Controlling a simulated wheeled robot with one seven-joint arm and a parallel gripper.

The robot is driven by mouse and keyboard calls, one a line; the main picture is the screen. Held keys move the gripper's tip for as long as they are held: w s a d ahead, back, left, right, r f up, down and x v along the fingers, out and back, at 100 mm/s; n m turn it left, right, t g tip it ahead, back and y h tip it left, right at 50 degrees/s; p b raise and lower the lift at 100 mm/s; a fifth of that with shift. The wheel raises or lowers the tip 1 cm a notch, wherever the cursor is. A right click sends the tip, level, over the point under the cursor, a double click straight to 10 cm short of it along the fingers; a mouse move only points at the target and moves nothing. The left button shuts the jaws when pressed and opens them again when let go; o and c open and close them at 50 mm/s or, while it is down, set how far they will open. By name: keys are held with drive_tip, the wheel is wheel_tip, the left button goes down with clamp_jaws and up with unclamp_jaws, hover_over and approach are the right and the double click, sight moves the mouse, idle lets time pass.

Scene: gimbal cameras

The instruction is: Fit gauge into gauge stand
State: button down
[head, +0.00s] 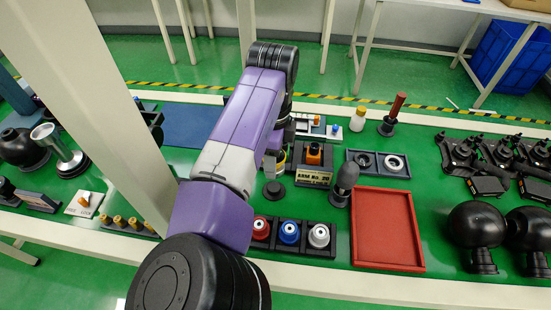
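No part carries a readable gauge label, so I cannot tell for sure which is the gauge or the gauge stand. A small round black base (274,190) lies on the green bench just below the end of my arm. A yellow and white round part (280,162) shows partly beside my gripper (271,166). My gripper is small and mostly hidden by my purple arm, and its fingers cannot be made out. I cannot tell whether it touches that part. A black block with an orange part (315,153) and a lettered front plate stands to the right.
A grey-headed upright part (345,181) stands near a red tray (384,256). A black holder has red, blue and white parts (289,232). A two-ring tray (378,164), a yellow-capped bottle (357,118) and a red-handled tool (393,112) stand behind. Black devices crowd the right.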

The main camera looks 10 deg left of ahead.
drive_tip(key=shift+r+p, duration=0.1)
drive_tip(key=shift+p, duration=0.35)
drive_tip(key=b, duration=0.3)
hover_over(273, 186)
drive_tip(key=shift+d+f, duration=0.1)
drive_tip(key=shift+f, duration=2.85)
drive_tip(key=shift+p, duration=0.95)
drive_tip(key=shift+f+b, duration=0.7)
drive_tip(key=shift+f, duration=0.65)
drive_tip(key=c, duration=0.6)
unclamp_jaws()
drive_tip(key=shift+o, duration=0.2)
drive_tip(key=shift+r, duration=4)
